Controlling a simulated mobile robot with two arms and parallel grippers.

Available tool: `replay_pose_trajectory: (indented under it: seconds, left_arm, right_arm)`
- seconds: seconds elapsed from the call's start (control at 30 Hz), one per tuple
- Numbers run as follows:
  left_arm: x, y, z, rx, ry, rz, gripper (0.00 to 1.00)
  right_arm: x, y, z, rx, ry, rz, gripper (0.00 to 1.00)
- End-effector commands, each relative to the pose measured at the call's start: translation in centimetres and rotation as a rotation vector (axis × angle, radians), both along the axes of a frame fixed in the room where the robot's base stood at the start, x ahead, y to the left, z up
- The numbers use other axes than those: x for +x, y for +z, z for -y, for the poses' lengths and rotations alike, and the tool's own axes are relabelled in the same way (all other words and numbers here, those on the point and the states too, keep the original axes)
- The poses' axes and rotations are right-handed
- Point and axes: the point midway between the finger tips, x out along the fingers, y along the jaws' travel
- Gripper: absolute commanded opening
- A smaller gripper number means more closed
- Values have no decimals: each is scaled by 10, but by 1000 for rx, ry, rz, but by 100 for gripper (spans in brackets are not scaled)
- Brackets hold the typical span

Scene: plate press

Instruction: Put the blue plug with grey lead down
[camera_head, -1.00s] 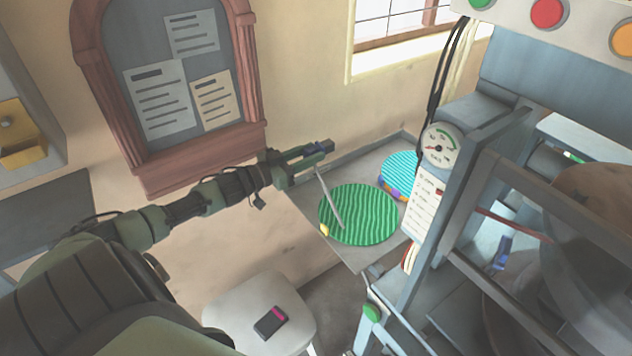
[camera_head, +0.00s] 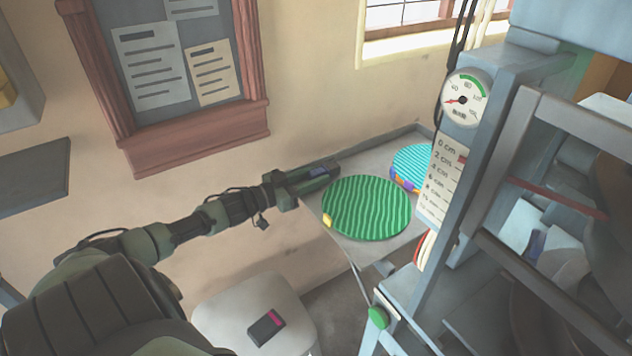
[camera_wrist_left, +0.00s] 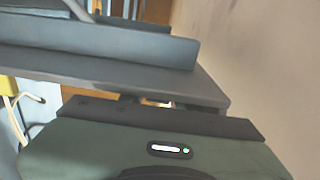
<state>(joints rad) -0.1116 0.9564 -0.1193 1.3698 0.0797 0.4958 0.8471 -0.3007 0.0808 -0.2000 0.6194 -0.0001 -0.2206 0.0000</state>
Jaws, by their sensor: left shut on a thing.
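My left gripper (camera_head: 328,170) reaches in from the left and is low over the left end of the grey wall bench (camera_head: 350,255), just left of and behind the green striped round plate (camera_head: 368,208). It is shut, holding the blue plug, which I cannot make out apart from the dark fingers. The grey lead does not show clearly in the head view. In the left wrist view a thin pale strip at the top, perhaps the lead (camera_wrist_left: 79,8), runs behind a dark grey block. Whether the plug touches the bench is hidden. My right gripper is not in view.
A turquoise striped plate (camera_head: 412,165) lies behind the green one. A small yellow piece (camera_head: 327,220) is at the green plate's left edge. The press frame with a dial (camera_head: 463,98) stands close on the right. A pale stool (camera_head: 230,310) holds a dark box (camera_head: 266,326).

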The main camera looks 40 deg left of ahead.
Motion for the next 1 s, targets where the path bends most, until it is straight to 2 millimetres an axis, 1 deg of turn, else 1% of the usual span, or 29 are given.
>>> replay_pose_trajectory:
  seconds: [0.13,0.23,0.27,0.3,0.57,0.67,0.77,0.87,1.0]
  left_arm:
    - [0,1,0,0,0,-1,0]
    - [0,-2,0,0,0,-1,0]
    - [0,-2,0,1,0,-2,38]
    - [0,-2,0,1,0,-2,41]
    - [0,-1,0,1,0,-2,41]
    - [0,2,0,1,-1,-2,41]
    - [-8,0,-2,0,0,-5,41]
    - [-20,0,-5,1,-1,-6,41]
    - [-43,0,-12,1,0,-7,41]
  right_arm:
    - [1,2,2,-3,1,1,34]
    - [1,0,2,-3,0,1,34]
    - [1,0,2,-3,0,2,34]
    - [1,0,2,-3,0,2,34]
    - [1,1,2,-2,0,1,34]
    - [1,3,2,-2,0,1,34]
    - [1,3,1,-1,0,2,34]
    - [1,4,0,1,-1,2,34]
    - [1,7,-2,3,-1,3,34]
